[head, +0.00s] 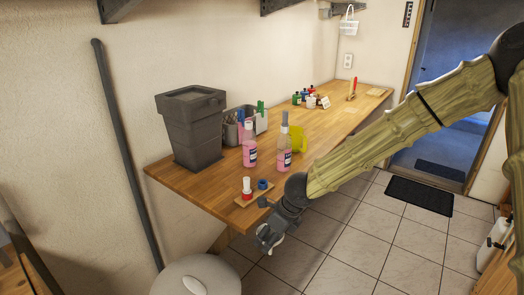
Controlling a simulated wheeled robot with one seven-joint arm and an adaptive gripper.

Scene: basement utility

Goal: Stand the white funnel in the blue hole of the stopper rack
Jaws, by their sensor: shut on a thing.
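The stopper rack (244,202) is a small wooden board near the front edge of the counter. Its blue hole (262,184) shows as a blue ring with nothing standing in it. Beside it, a white piece (247,183) stands upright at the red hole (247,194). My gripper (268,239) points down in front of the counter edge, over the floor and apart from the rack. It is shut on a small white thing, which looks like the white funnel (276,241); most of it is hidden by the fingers.
On the wooden counter (190,185) stand a grey bin (190,130), two pink bottles (250,150), a yellow-green jug (298,138) and a caddy (231,130). Small bottles (303,98) stand farther back. A round grey lid (225,275) is below my gripper's left.

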